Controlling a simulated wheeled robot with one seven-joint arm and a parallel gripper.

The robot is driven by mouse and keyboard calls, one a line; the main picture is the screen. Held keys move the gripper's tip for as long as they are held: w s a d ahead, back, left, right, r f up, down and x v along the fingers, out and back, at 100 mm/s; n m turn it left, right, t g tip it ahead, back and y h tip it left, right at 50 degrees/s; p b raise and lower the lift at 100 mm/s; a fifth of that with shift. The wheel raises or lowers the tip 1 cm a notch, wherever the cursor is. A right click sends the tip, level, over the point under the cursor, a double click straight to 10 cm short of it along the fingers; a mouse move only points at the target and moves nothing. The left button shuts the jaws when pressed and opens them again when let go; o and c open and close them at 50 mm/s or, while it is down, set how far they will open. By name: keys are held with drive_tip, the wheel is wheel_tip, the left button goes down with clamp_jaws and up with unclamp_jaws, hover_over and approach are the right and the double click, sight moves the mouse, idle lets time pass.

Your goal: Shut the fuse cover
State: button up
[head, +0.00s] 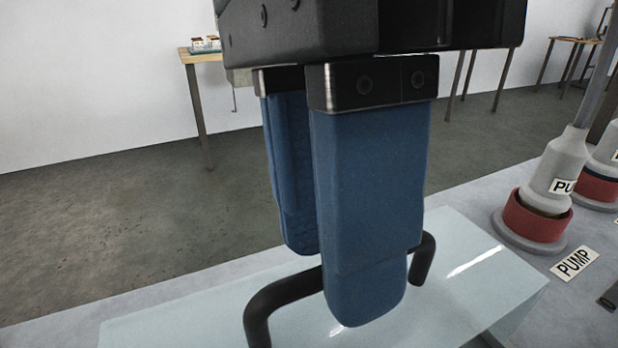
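The fuse cover (190,318) is a pale, glassy, see-through lid at the bottom of the head view. A black arched handle (285,289) stands on it. My gripper (328,285) has two blue fingers pointing down over the cover. The fingers are apart. The near finger is in front of the handle and hides its middle. The far finger's tip shows behind the bar, with a visible gap to it. The handle runs between the fingers, and I see no grip on it. The cover's lower edge is cut off, and its hinge is not visible.
At right, grey pump-like fittings with red collars (538,221) stand on the grey bench (480,205). A "PUMP" label (574,264) lies beside them. A small dark part (609,298) is at the right edge. Tables stand beyond on open floor (110,225).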

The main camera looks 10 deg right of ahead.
clamp_jaws()
idle(1.2)
